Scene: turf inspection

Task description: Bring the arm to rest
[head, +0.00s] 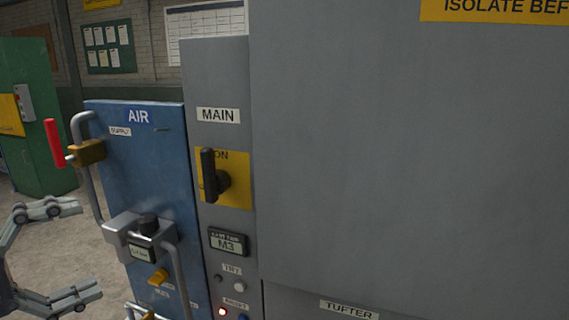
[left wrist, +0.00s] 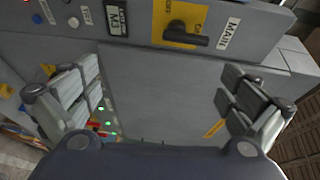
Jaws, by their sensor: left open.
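My left gripper (head: 88,249) is at the lower left of the head view, with its two fingers spread apart and nothing between them. It stands in front of and to the left of the blue AIR panel (head: 150,190). In the left wrist view the open fingers (left wrist: 163,98) frame a bare grey panel face, with the black MAIN switch handle (left wrist: 187,35) beyond them. In the head view that handle (head: 209,175) is upright on a yellow plate (head: 239,190) marked ON. My right gripper is not in view.
The large grey TUFTER cabinet (head: 400,160) fills the right. A green cabinet (head: 45,120) stands at the back left. Bare floor (head: 60,245) shows left of the AIR panel.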

